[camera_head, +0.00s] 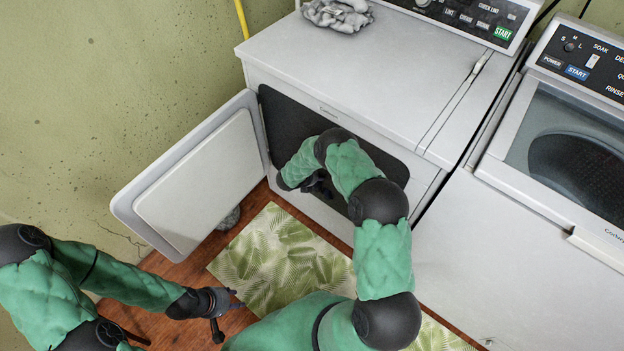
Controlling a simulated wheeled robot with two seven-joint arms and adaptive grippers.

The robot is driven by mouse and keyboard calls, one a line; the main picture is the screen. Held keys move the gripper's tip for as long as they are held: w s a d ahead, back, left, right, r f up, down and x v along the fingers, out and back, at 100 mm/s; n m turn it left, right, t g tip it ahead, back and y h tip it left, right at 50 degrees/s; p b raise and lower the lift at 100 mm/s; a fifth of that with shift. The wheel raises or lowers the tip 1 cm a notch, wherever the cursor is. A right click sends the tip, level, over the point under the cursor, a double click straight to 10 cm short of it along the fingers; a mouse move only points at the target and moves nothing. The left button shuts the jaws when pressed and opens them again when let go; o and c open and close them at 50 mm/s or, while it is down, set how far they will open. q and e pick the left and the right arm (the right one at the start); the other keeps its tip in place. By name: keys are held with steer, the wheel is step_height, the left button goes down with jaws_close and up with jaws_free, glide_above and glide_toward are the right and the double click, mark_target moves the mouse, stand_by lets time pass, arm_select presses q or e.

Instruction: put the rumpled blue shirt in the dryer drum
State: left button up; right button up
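The white dryer (340,65) stands with its front door (200,180) swung open to the left. Its dark opening (285,118) faces the floor mat; the drum's inside cannot be made out. No blue shirt is visible in the head view. My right arm reaches across to the opening, with the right gripper (320,187) at it. That gripper is small, dark and partly covered by my arm, so its fingers and anything between them cannot be told. My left gripper (228,311) is open and empty, low over the wooden floor beside the mat.
A grey rumpled cloth (338,14) lies on the dryer top. A washer (520,240) stands at the right. A leaf-patterned mat (275,262) covers the floor before the dryer.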

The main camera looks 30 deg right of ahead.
steer(key=w+d, duration=0.5)
steer(key=d, duration=0.6)
steer(key=shift+d, duration=0.35)
steer(key=o, duration=1)
steer(key=shift+s+a, duration=0.1)
steer(key=v, duration=1.2)
steer(key=shift+r, duration=0.1)
